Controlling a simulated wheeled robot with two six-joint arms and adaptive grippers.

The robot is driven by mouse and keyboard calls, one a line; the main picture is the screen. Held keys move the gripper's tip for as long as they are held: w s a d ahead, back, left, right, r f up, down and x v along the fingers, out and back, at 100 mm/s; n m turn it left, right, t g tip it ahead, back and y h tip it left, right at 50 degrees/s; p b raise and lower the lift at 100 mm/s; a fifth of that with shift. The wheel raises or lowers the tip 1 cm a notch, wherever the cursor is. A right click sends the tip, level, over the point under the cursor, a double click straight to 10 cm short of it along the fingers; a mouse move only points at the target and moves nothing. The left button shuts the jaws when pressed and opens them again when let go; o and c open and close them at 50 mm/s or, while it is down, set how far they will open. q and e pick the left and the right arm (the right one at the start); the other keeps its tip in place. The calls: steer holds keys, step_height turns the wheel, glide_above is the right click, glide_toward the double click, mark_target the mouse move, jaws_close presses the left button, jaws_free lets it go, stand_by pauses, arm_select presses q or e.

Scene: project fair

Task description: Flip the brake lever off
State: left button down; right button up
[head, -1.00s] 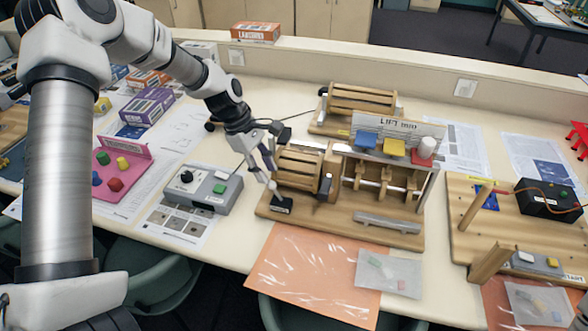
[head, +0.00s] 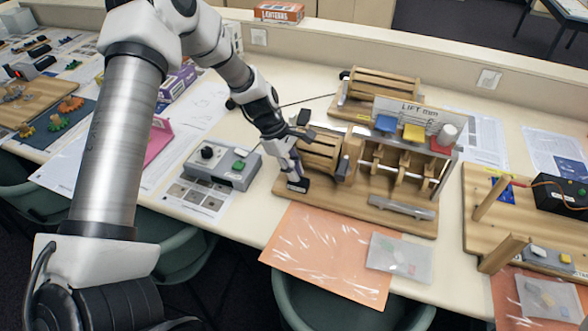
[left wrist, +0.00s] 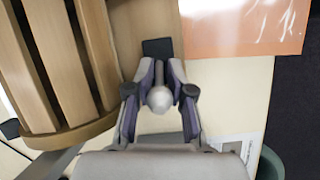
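The brake lever shows in the left wrist view as a pale round knob (left wrist: 159,98) on a short stem, with a black base (left wrist: 157,47) beyond it. In the head view the lever's black base (head: 298,185) sits at the left front of a wooden drum model (head: 318,155). My left gripper (left wrist: 160,72) has its fingers on both sides of the stem, close together, with the knob between them. In the head view my left gripper (head: 294,170) covers most of the lever, so its tilt is hard to tell. My right gripper is not in view.
A grey control box (head: 222,165) with a green button stands left of the model. An orange sheet (head: 325,250) and a clear bag (head: 400,258) lie in front. A second wooden drum (head: 375,95) is behind. Another wooden board (head: 485,240) is at right.

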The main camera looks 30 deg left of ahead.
arm_select(q)
steer(key=shift+f, duration=0.1)
steer(key=shift+a+f+h+b, duration=0.1)
steer(key=shift+f+h+b, duration=0.2)
steer(key=shift+b, duration=0.4)
steer(key=shift+r+h, duration=0.15)
steer(key=shift+h, duration=0.15)
steer(key=shift+r, duration=0.15)
steer(key=c, duration=1.3)
jaws_free()
steer(key=shift+o, duration=0.2)
steer(key=shift+a, duration=0.2)
steer(key=v, duration=1.2)
